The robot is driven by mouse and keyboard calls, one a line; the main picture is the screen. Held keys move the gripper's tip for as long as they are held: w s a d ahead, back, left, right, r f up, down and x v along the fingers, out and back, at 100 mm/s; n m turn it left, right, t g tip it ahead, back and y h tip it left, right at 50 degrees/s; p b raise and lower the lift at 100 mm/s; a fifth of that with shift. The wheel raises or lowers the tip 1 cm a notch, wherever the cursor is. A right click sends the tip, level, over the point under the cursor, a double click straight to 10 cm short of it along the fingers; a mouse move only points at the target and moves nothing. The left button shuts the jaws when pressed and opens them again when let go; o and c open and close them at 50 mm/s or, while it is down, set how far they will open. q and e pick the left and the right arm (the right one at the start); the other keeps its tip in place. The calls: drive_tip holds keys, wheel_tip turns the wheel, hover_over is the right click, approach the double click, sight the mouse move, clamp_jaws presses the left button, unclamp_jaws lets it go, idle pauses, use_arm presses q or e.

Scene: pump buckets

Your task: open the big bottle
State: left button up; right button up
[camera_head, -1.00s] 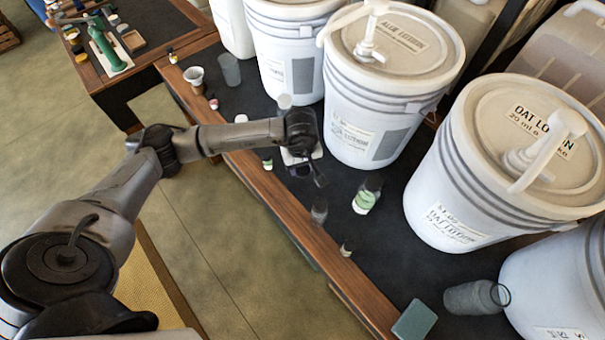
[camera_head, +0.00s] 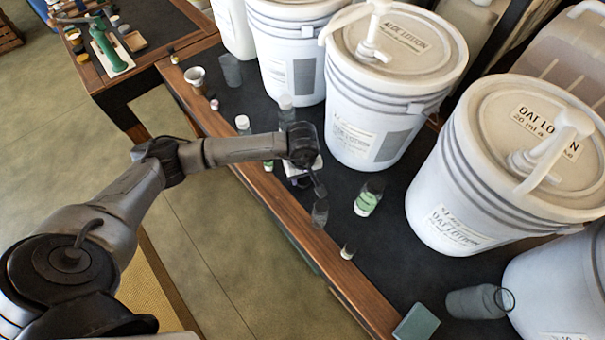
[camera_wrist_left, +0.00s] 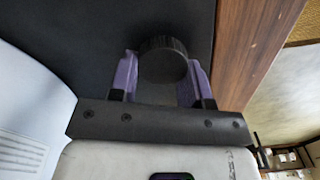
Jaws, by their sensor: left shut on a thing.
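My left gripper (camera_head: 306,183) hangs over the dark mat near the table's front edge. In the left wrist view its purple fingers (camera_wrist_left: 163,78) are shut on a round, ribbed black cap (camera_wrist_left: 163,58). Any bottle under the cap is hidden in this view. A smaller clear vessel (camera_head: 320,212) stands just below the gripper in the picture. I cannot tell which one is the big bottle. My right gripper is not in view.
Large white lotion buckets (camera_head: 385,85) with pumps line the back of the table. A small bottle (camera_head: 347,251) and a lying glass jar (camera_head: 476,302) are nearer the front. A green block (camera_head: 416,323) is at the edge. White-capped bottles (camera_head: 243,124) stand left.

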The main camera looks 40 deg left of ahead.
use_arm(q)
drive_tip(key=shift+f, duration=0.35)
drive_tip(key=o, duration=1)
drive_tip(key=shift+r+p, duration=0.35)
drive_tip(key=shift+r, duration=0.2)
wheel_tip(320, 180, up, 12)
drive_tip(key=shift+r+p, duration=0.1)
drive_tip(key=shift+p, duration=0.45)
